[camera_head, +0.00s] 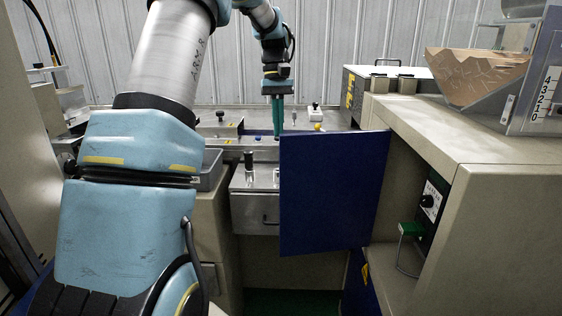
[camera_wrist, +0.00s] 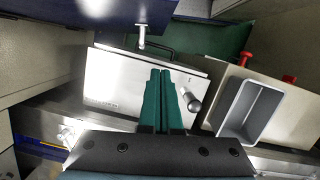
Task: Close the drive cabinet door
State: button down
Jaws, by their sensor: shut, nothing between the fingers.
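The drive cabinet door (camera_head: 333,195) is a dark blue panel standing open. Its right edge is beside the beige cabinet (camera_head: 500,230), whose opening shows a control panel with a black dial (camera_head: 428,201) inside. In the wrist view the blue door (camera_wrist: 110,12) spans the top, with a small metal handle (camera_wrist: 142,36) sticking out of it. My gripper (camera_head: 278,136) points down just behind the door's upper left corner in the head view. Its green fingers are together and empty; they also show in the wrist view (camera_wrist: 160,74), apart from the door handle.
A metal box with a handle (camera_head: 255,213) stands left of the door, below my gripper. A grey bin (camera_wrist: 250,108) is right of my fingers in the wrist view. A green-topped part (camera_head: 410,230) sits by the cabinet opening. A hopper (camera_head: 475,75) stands on the cabinet.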

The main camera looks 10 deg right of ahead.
aim_at(282, 163)
jog(key=s+f+p, duration=0.1)
jog(key=f, duration=0.1)
jog(key=s+f+p, duration=0.1)
jog(key=s+f, duration=0.1)
jog(key=f, duration=0.1)
jog(key=s+f, duration=0.1)
jog(key=f, duration=0.1)
jog(key=shift+s+f+p, duration=0.3)
jog(key=shift+s+p, duration=0.1)
jog(key=shift+s+f, duration=0.2)
jog(key=shift+s, duration=0.45)
